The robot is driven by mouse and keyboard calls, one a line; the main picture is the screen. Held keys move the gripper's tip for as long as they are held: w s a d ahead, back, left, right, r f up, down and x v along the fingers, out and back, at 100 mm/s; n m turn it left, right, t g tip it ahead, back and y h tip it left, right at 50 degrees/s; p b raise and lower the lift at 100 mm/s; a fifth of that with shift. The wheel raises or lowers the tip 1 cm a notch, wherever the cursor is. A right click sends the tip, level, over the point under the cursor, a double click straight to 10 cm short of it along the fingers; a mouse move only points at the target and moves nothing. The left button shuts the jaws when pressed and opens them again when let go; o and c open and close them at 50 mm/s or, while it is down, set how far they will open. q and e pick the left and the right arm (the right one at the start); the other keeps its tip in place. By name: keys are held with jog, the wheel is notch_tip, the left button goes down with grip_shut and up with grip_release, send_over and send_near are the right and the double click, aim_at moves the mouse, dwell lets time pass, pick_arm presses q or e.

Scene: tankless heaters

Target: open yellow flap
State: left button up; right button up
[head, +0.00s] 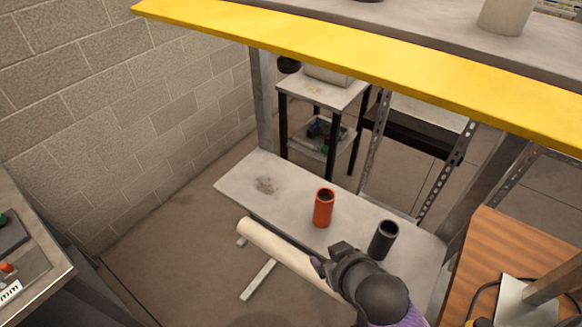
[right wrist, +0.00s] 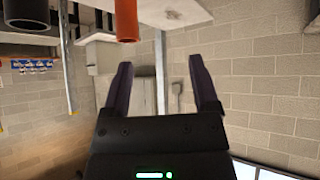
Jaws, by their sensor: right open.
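A long yellow panel (head: 350,65), which looks like the yellow flap, runs along the front edge of the upper grey shelf in the head view. It spans from the upper left to the right edge. My right gripper (head: 318,266) is low in the head view, below the panel in the picture and apart from it, mostly hidden by its own wrist. In the right wrist view its two dark fingers (right wrist: 158,64) are spread with nothing between them. I cannot make out the yellow panel there. My left gripper is not in view.
An orange cup (head: 323,208) and a dark cup (head: 382,240) stand on the lower grey shelf (head: 285,192), close to my right arm. A block wall (head: 110,110) is at the left. A wooden table (head: 500,250) is at the right. A small side table (head: 325,92) stands behind.

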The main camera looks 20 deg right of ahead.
aim_at(294, 70)
jog(key=w+r+t+y, duration=0.3)
jog(key=w+r+t, duration=0.6)
jog(key=r, duration=0.5)
notch_tip(294, 70, up, 11)
jog(key=s+n+y, duration=0.2)
jog(key=n+y, duration=0.9)
jog(key=y, duration=0.6)
jog(key=p+x, duration=0.2)
jog(key=x, duration=0.2)
jog(key=p+x, duration=0.2)
jog(key=x, duration=0.2)
jog(key=shift+w+d+r+p, duration=0.1)
jog(key=shift+w+r+p, duration=0.2)
jog(key=shift+p, duration=0.1)
jog(key=shift+w+a+r, duration=0.15)
jog(key=shift+a+r, duration=0.05)
jog(key=shift+a, duration=0.1)
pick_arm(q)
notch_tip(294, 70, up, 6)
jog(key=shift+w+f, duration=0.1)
pick_arm(e)
grip_shut()
